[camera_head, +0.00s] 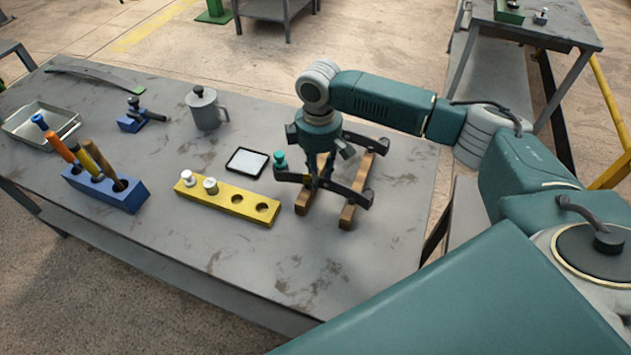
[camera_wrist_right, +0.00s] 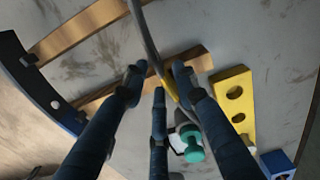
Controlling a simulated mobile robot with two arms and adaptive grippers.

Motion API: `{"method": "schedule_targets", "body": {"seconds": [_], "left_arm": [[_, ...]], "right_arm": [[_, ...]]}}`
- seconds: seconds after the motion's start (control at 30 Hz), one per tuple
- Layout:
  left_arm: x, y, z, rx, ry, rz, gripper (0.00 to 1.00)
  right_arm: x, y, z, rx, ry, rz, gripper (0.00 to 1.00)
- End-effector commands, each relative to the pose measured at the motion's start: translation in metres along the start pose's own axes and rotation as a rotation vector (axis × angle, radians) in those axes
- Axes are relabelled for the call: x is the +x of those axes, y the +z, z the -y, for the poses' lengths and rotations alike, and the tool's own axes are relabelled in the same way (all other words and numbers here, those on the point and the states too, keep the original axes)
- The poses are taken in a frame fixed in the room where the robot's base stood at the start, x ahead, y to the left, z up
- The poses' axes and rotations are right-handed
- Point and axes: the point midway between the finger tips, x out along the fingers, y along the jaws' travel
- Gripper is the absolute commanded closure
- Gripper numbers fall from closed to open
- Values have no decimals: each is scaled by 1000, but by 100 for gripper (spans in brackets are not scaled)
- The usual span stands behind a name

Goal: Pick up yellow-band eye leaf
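The yellow-band eye leaf (camera_wrist_right: 170,91), a dark curved bar, runs between my right gripper's fingers in the right wrist view. Its yellow band is beside the fingertips. My right gripper (camera_wrist_right: 160,80) points down at it, with fingers on both sides; contact is unclear. In the head view my right gripper (camera_head: 325,178) is low over the wooden rack rails (camera_head: 348,213). A dark leaf (camera_head: 345,193) crosses the rails there. A teal-topped piece (camera_head: 280,158) shows at its left end, and also in the wrist view (camera_wrist_right: 191,146). My left gripper is out of view.
A yellow block with holes (camera_head: 235,204) lies just left of the rack. The table's front is clear.

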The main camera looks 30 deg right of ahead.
Motion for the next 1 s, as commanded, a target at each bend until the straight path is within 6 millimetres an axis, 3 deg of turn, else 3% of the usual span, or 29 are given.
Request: {"method": "schedule_targets", "body": {"seconds": [0.03,0.1,0.67,0.87,1.0], "left_arm": [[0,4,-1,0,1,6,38],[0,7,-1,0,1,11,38],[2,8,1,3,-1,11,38],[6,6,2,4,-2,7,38],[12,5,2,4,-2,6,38]], "right_arm": [[0,0,0,0,0,0,87],[0,0,0,0,0,0,100],[-12,-2,-2,2,4,-7,100],[-39,-2,-3,2,7,-9,100],[-72,-3,-2,1,7,-10,100]]}}
